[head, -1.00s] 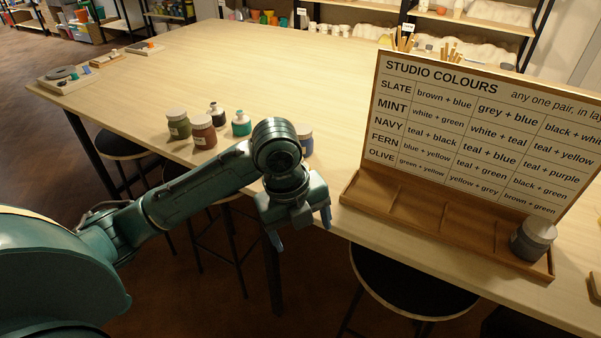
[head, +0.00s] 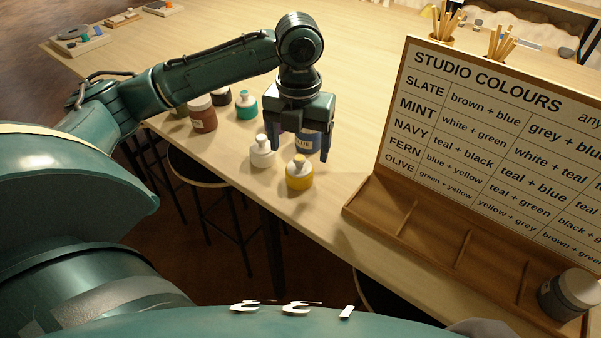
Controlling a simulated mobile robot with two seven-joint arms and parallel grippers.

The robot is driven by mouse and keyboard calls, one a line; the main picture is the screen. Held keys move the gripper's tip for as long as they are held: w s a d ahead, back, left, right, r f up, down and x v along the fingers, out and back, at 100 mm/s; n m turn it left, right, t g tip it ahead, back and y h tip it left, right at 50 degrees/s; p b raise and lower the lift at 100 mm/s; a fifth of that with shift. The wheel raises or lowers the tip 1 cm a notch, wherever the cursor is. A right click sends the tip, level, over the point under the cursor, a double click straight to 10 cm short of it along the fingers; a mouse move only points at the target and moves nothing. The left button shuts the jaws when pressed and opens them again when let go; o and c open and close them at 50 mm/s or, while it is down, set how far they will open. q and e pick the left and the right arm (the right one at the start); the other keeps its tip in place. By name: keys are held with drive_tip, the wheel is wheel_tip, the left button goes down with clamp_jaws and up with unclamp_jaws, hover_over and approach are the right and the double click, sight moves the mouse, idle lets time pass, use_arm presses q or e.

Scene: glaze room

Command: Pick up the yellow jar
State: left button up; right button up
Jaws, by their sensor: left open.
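The yellow jar (head: 299,175) stands upright near the front edge of the table, with a whitish stopper on top. My left gripper (head: 299,152) is open and points down, above and just behind the yellow jar in the picture. Its fingers seem empty. A white jar (head: 262,153) stands left of the yellow jar, close to the left finger. My right gripper is not in view.
A brown jar (head: 202,115) and a teal jar (head: 246,104) stand to the left, with others partly hidden by my arm. The studio colours board (head: 480,140) and its wooden rack (head: 425,235) stand right, holding a grey jar (head: 569,295).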

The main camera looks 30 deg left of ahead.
sight(299, 158)
use_arm(q)
drive_tip(key=shift+w+a+f, duration=0.1)
drive_tip(key=shift+f, duration=1.7)
drive_tip(key=shift+w+f, duration=0.1)
drive_tip(key=shift+f, duration=1.65)
drive_tip(key=shift+c, duration=0.5)
drive_tip(key=c, duration=1.2)
drive_tip(key=shift+o, duration=0.2)
drive_tip(key=shift+r, duration=0.1)
